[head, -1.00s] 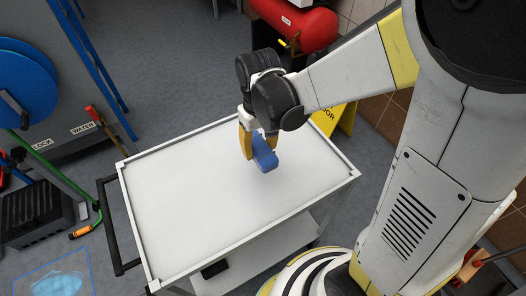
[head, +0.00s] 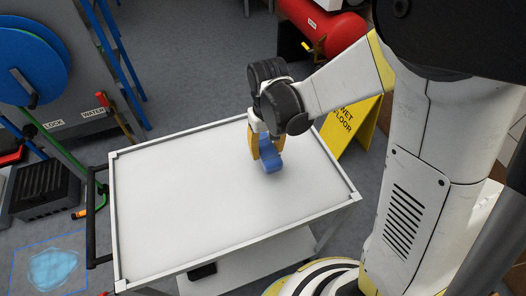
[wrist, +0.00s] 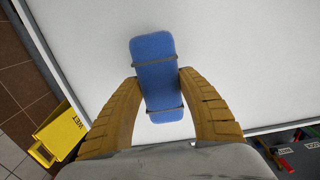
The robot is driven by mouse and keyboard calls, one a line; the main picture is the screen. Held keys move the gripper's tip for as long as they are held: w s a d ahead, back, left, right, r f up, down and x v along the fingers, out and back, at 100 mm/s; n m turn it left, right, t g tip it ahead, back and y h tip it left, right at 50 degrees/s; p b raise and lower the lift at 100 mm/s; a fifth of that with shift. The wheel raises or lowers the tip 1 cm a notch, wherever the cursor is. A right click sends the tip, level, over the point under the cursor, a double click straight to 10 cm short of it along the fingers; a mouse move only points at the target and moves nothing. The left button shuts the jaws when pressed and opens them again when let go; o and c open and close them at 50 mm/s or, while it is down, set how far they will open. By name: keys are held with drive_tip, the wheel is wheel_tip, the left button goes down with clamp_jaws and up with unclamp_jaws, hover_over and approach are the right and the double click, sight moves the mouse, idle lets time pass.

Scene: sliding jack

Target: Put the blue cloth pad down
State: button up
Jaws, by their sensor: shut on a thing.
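The blue cloth pad (head: 270,156) is a small rounded block with two dark bands around it. It also shows between the fingers in the wrist view (wrist: 155,70). My gripper (head: 261,150), with yellow fingers, is shut on the pad's sides, and the wrist view shows a fingertip at each side (wrist: 157,80). The pad is over the white top of the cart (head: 190,220), right of its middle. I cannot tell whether the pad's underside touches the cart top.
The cart top has a raised rim and is otherwise bare, with free room to the left. A yellow wet floor sign (head: 352,122) stands behind its right side. A black crate (head: 45,188) and a blue reel (head: 30,65) are left of the cart.

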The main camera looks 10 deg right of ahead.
sight(266, 157)
drive_tip(key=shift+w+a+f, duration=0.15)
drive_tip(key=shift+w+f, duration=0.05)
drive_tip(key=shift+f+b, duration=1.05)
drive_tip(key=shift+f, duration=0.85)
drive_tip(key=shift+f, duration=0.2)
drive_tip(key=o, duration=1.2)
drive_tip(key=shift+c, duration=0.2)
